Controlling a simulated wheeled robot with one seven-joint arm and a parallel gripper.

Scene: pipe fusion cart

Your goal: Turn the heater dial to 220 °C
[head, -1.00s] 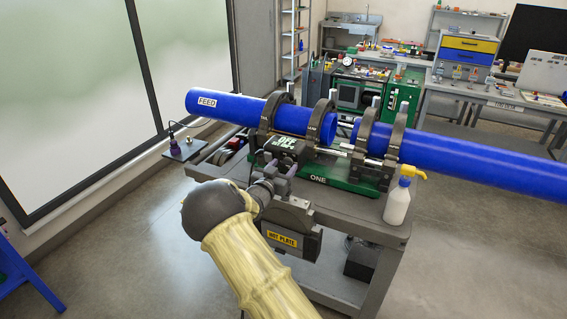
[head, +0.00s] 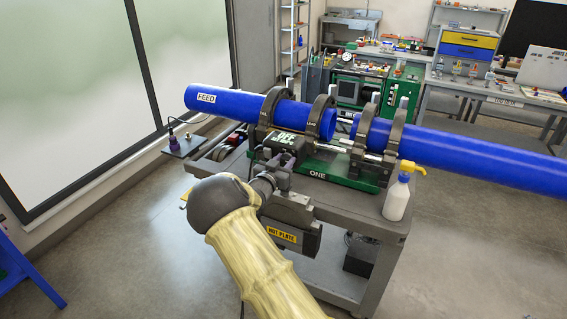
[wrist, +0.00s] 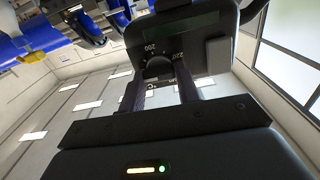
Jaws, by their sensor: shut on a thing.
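In the wrist view the heater dial (wrist: 157,68) is a dark round knob on a grey panel (wrist: 215,52). Printed marks "200" and "220" stand above it and to its upper right. My gripper (wrist: 161,74) has its two fingers on either side of the knob, shut on it. The pointer on the knob is too dark to read. In the head view the heater (head: 290,238), a dark box labelled HOT PLATE, hangs at the cart's front edge. My gripper (head: 281,168) is above and behind it, and the dial is hidden there.
Blue pipes (head: 470,160) lie in the clamps of the green machine (head: 340,174) on the grey cart (head: 362,212). A white spray bottle (head: 397,199) stands at the cart's right corner.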

